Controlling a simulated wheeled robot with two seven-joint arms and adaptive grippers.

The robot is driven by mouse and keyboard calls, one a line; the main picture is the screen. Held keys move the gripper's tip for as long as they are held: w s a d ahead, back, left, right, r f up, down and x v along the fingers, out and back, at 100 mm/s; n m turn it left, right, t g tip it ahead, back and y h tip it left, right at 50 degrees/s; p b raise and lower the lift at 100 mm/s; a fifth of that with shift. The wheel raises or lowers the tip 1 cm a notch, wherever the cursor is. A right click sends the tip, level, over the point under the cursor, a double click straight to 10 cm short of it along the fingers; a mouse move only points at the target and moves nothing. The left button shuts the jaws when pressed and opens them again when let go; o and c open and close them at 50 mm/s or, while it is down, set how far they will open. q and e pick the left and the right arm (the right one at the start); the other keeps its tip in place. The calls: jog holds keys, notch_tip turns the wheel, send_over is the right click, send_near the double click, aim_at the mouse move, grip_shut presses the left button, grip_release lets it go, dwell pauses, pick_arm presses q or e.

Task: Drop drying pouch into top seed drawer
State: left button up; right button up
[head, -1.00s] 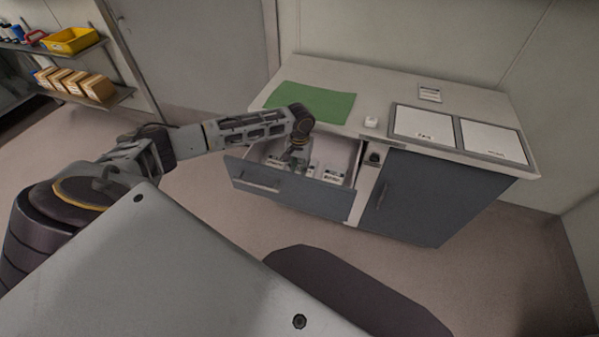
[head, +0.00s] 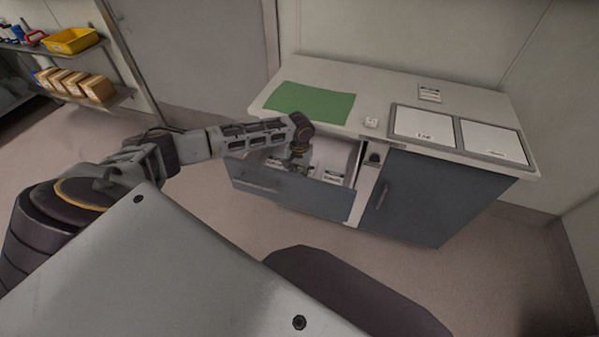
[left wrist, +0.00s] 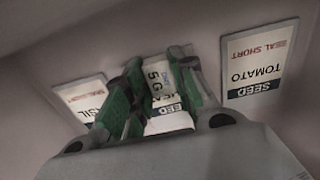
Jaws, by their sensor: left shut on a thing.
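The top seed drawer (head: 325,201) is pulled open at the left of the grey cabinet. My left gripper (head: 289,166) reaches down into its left part. In the left wrist view its green-padded fingers (left wrist: 158,75) are shut on a small pale drying pouch (left wrist: 160,88) marked "5 G". The pouch is inside the drawer space; whether it touches the floor I cannot tell. A tomato seed packet (left wrist: 260,67) lies to its right and a partly hidden seed packet (left wrist: 80,97) to its left. My right gripper is not in view.
A green mat (head: 312,102), a small white box (head: 371,122) and two white-lidded panels (head: 425,125) are on the countertop. A dark cabinet door (head: 425,197) is shut beside the drawer. Shelves with a yellow bin (head: 72,40) stand far left.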

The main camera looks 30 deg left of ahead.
pick_arm(q)
jog(key=shift+f, duration=0.25)
jog(key=o, duration=0.7)
jog(key=shift+r, duration=0.1)
